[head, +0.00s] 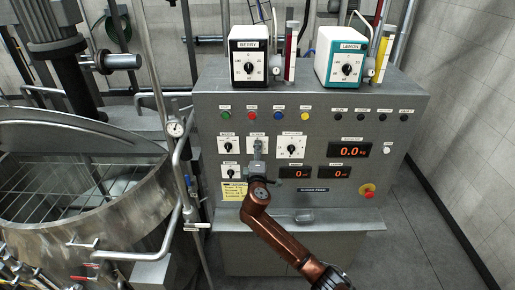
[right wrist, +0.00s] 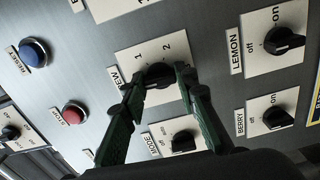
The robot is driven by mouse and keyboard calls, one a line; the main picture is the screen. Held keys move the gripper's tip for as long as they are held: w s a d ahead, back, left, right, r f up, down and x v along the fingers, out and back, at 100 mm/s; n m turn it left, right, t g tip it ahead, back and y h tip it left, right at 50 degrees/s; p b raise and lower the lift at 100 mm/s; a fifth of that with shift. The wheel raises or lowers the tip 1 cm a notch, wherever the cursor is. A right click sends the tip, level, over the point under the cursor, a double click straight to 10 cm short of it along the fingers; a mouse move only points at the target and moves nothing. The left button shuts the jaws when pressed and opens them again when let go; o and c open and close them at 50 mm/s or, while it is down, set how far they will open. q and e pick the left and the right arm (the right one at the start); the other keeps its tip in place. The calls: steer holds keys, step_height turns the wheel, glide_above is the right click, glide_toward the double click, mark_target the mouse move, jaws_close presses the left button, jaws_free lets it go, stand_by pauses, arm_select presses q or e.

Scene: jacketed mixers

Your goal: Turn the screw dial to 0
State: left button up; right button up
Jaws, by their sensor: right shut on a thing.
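The screw dial is a black knob (right wrist: 159,75) on a white plate (right wrist: 140,62) in the right wrist view. The marks 1 and 2 show on the plate, and the label is partly covered, ending in "EW". A 0 mark and the knob's exact pointing are hidden by my fingers. My right gripper (right wrist: 157,88) has its two green fingers on either side of the knob, shut on it. In the head view my right gripper (head: 258,152) reaches the panel and covers most of the dial's plate (head: 251,138). My left gripper is out of view.
Nearby are the mode dial (right wrist: 184,141), lemon dial (right wrist: 284,41), berry dial (right wrist: 276,118), blue reset button (right wrist: 33,52) and a red button (right wrist: 74,114). A red emergency button (head: 367,191) sits low right on the panel. A large steel vessel (head: 110,235) stands left.

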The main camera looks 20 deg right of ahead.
steer(key=shift+f+n, duration=0.1)
steer(key=shift+n, duration=0.3)
steer(key=o, duration=1.1)
steer(key=shift+a, duration=0.1)
steer(key=shift+o, duration=0.3)
steer(key=v, duration=1.2)
